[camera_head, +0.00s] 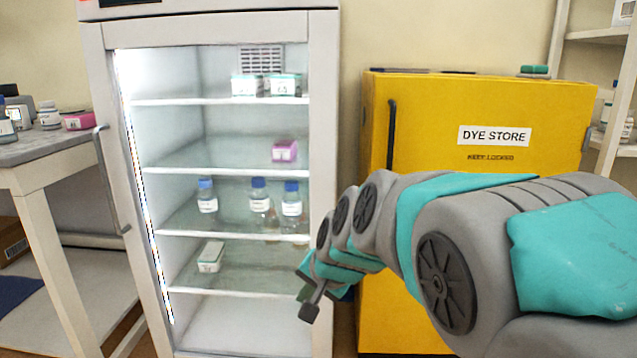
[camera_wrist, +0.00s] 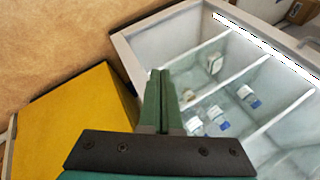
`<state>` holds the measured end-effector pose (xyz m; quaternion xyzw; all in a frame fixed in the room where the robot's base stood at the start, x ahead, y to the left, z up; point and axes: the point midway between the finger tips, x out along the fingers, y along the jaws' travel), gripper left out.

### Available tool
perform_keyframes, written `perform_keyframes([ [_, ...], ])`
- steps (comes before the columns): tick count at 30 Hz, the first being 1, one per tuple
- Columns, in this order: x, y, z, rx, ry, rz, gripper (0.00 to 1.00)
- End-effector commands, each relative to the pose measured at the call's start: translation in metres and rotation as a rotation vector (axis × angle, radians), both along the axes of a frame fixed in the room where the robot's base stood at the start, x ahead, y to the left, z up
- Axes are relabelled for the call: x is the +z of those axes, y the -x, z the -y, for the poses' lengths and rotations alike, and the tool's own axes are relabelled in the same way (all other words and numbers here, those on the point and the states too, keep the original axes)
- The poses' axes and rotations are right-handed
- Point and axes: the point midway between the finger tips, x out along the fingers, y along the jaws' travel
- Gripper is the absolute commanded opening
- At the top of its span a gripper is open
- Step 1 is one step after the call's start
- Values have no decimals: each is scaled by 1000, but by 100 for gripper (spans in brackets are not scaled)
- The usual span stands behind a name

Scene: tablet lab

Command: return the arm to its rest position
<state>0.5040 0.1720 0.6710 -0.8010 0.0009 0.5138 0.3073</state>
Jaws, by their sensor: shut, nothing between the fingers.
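My arm reaches in from the right in the head view, across the front of the yellow cabinet. My gripper (camera_head: 309,300) is at its end, low in front of the fridge's right edge. In the wrist view my gripper (camera_wrist: 160,78) shows two green fingers pressed together, shut with nothing between them. The fingers point towards the fridge (camera_head: 324,120) and appear apart from it. In the head view the arm hides part of the cabinet and the fridge's lower right side.
The fridge shelves hold blue-capped bottles (camera_head: 259,196), a pink box (camera_head: 284,151) and white boxes. The yellow dye store cabinet (camera_head: 430,120) stands right of the fridge, close behind my arm. A bench (camera_head: 40,150) is at left, and a shelf rack (camera_head: 600,35) at far right.

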Motion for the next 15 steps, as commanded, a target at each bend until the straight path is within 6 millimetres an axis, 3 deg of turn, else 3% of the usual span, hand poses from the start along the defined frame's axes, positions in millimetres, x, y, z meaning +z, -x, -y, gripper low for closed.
perform_keyframes([
  [3, -23, 64, 46, 95, 121, -109, 0],
  [9, -58, 178, 112, 275, 288, -315, 0],
  [12, -70, 231, 137, 357, 342, -415, 0],
  [15, -77, 271, 156, 420, 380, -490, 0],
])
